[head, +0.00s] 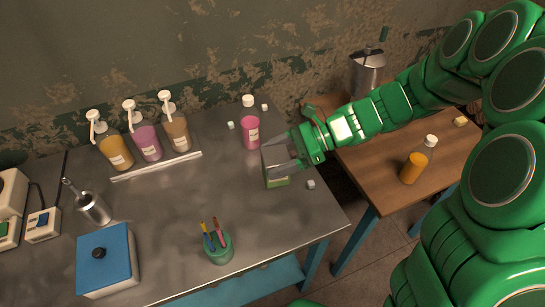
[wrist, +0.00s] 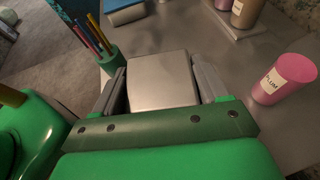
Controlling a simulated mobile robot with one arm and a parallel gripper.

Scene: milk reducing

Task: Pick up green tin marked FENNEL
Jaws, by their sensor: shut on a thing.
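The green tin (head: 277,182) is at the right end of the metal table, with its green lower side showing below my gripper (head: 277,160) in the head view. My gripper is shut on it from above, with one finger on each side. In the wrist view the tin's square grey lid (wrist: 160,80) fills the space between the fingers. Its marking is hidden, and I cannot tell whether its base touches the table.
A pink jar marked PLUM (wrist: 285,78) stands close beside the tin. White cubes (head: 311,184) lie nearby. A green cup of pens (head: 219,248) stands toward the front edge. Pump bottles (head: 147,140) stand at the back left. A wooden table (head: 385,150) is at right.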

